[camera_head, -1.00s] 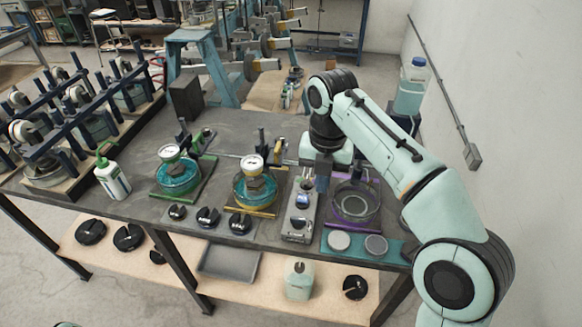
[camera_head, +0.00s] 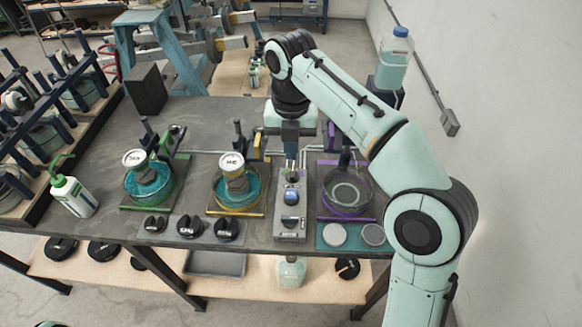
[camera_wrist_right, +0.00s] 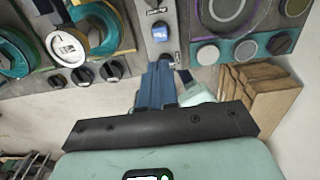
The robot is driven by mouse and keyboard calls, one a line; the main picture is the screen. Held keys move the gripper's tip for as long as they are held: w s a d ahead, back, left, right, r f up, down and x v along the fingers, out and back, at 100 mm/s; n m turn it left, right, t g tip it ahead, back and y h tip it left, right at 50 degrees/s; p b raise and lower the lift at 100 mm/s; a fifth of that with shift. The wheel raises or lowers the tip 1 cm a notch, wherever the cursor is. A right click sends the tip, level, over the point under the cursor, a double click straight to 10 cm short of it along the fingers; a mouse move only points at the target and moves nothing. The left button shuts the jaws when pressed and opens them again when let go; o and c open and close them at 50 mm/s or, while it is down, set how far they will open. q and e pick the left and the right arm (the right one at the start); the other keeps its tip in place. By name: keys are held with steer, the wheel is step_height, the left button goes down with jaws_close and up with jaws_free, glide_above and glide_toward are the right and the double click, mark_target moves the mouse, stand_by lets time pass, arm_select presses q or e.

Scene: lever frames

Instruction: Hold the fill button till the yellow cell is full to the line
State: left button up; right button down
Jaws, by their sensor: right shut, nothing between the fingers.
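The yellow cell (camera_head: 257,190) is a round glass dish of teal liquid on a yellow-edged base, with a white-faced gauge (camera_head: 231,161) above it. I cannot make out its line. Right of it stands a grey control panel (camera_head: 289,236) with a blue button (camera_head: 291,197); the button also shows in the right wrist view (camera_wrist_right: 160,32). My right gripper (camera_head: 291,172) is shut and empty, pointing down over the panel's back part in the head view. Its fingers also show in the right wrist view (camera_wrist_right: 166,66). Contact with the panel cannot be told. My left gripper is out of view.
The green cell (camera_head: 172,187) stands to the left and the purple cell (camera_head: 347,205) to the right. Black slotted weights (camera_head: 190,227) lie in front. A white bottle (camera_head: 73,197) stands at the left; a clear jug (camera_head: 394,62) stands at the back right.

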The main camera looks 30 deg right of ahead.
mark_target(291, 193)
step_height(291, 193, down, 12)
steer(key=b, duration=0.4)
steer(key=shift+f, duration=0.15)
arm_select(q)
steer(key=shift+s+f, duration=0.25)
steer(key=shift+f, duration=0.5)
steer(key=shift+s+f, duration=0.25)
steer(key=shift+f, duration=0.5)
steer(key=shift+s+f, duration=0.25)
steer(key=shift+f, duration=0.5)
arm_select(e)
steer(key=shift+f, duration=0.45)
